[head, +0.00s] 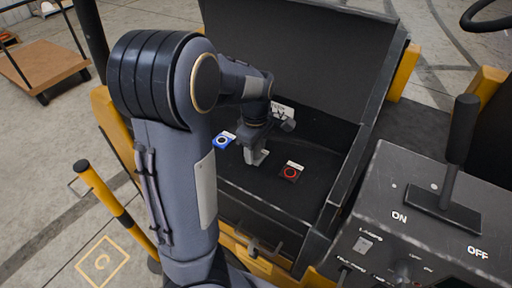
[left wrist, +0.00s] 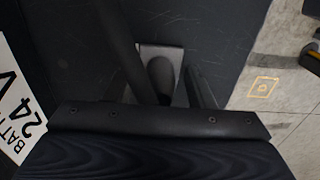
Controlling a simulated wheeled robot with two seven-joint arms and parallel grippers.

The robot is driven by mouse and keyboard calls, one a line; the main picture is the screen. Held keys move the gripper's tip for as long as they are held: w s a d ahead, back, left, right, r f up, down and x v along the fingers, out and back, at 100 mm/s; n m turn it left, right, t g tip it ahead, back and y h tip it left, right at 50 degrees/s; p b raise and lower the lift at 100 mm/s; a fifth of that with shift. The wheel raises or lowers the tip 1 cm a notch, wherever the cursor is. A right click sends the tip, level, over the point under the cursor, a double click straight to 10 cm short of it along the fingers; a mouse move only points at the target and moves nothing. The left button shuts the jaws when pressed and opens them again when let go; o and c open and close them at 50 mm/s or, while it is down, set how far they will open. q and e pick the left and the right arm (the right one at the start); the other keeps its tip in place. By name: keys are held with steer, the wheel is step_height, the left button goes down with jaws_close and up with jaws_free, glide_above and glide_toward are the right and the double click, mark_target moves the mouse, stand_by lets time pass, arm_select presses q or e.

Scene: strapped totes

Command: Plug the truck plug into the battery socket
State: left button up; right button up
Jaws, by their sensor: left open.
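My left gripper (head: 264,132) reaches down into the open dark battery compartment (head: 345,180). A light grey connector block (head: 256,156) stands directly below it; I cannot tell whether it is the truck plug, the battery socket or both together. In the left wrist view the open fingers (left wrist: 165,85) lie around or just above this grey piece (left wrist: 161,50), which has a dark round part in its middle. Whether the fingers touch it is not clear. My arm hides part of the compartment's left side. My right gripper does not show.
A blue-ringed marker (head: 222,140) and a red-ringed marker (head: 290,172) flank the grey block. A white battery label (left wrist: 12,100) lies close by. The raised dark lid (head: 300,50) stands behind. A control console with a lever (head: 462,130) is at the right.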

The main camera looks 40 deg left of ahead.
arm_select(q)
steer(key=shift+c, duration=0.4)
jaws_close()
steer(key=shift+r, duration=0.1)
steer(key=shift+r+p, duration=2)
steer(key=shift+p, duration=0.5)
steer(key=shift+r+p, duration=0.6)
steer(key=shift+r, duration=0.3)
